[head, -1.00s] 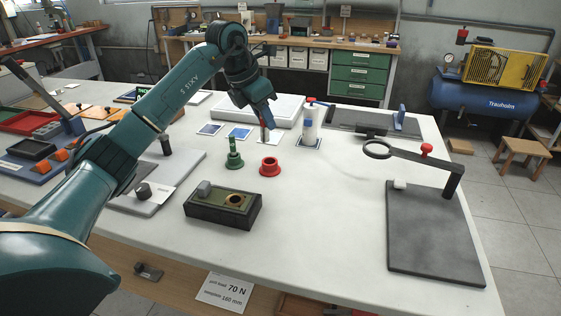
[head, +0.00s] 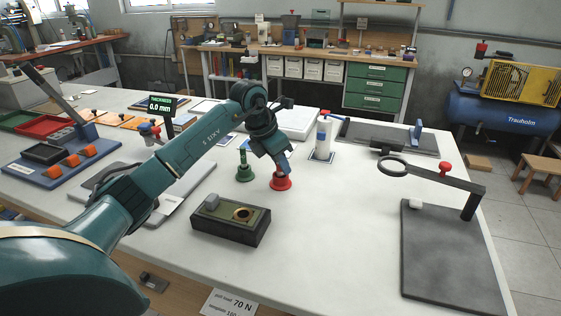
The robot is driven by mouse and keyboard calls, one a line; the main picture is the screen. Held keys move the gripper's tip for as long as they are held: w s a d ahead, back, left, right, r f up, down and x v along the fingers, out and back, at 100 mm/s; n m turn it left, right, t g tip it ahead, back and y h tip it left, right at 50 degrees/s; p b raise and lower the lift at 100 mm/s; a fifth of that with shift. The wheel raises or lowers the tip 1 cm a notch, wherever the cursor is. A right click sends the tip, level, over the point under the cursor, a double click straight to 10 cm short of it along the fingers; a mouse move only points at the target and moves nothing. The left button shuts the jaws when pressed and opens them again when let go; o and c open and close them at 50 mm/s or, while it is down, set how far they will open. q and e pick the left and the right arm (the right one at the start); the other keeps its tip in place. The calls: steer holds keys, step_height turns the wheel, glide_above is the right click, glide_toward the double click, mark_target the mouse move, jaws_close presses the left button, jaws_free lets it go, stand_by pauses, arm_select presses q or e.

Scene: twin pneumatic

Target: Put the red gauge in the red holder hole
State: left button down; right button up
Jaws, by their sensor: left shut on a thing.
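The red holder (head: 281,184) is a short flanged ring on the white table, a little right of centre. My left gripper (head: 284,171) comes down right over it, its fingers slightly tilted. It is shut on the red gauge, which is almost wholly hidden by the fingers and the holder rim. I cannot tell how deep the gauge sits in the hole. My right gripper is not in view.
A green holder with a green gauge (head: 244,167) stands close on the left. The table between is clear.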

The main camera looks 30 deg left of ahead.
arm_select(q)
steer(key=shift+r, duration=0.1)
steer(key=c, duration=1.3)
jaws_free()
steer(key=shift+f, duration=0.2)
steer(key=shift+r, duration=0.1)
steer(key=shift+r, duration=0.25)
steer(key=v, duration=1.1)
steer(key=shift+r, duration=0.35)
steer(key=shift+s, duration=0.15)
